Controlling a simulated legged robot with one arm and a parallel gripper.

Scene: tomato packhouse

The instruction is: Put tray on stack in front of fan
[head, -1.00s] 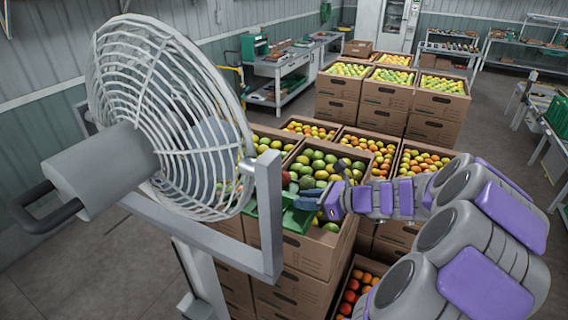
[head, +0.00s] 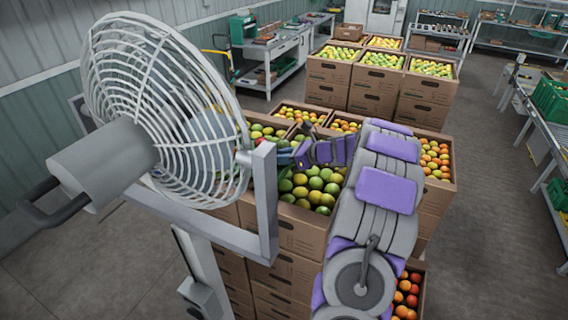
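The large grey caged fan (head: 165,110) stands at the left on its post. Stacked cardboard boxes (head: 300,232) of green, yellow and orange tomatoes stand in front of it, partly hidden by its frame. My arm reaches in from the lower right over this stack. My gripper (head: 288,153) is above the boxes, beside the right rim of the fan cage. Its fingertips are small and partly covered, so I cannot tell whether it is open or shut.
Another box stack (head: 372,85) stands behind. A grey workbench (head: 285,50) is at the back left wall. A rack with a green crate (head: 552,102) is on the right. Bare floor (head: 485,190) lies between the boxes and that rack.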

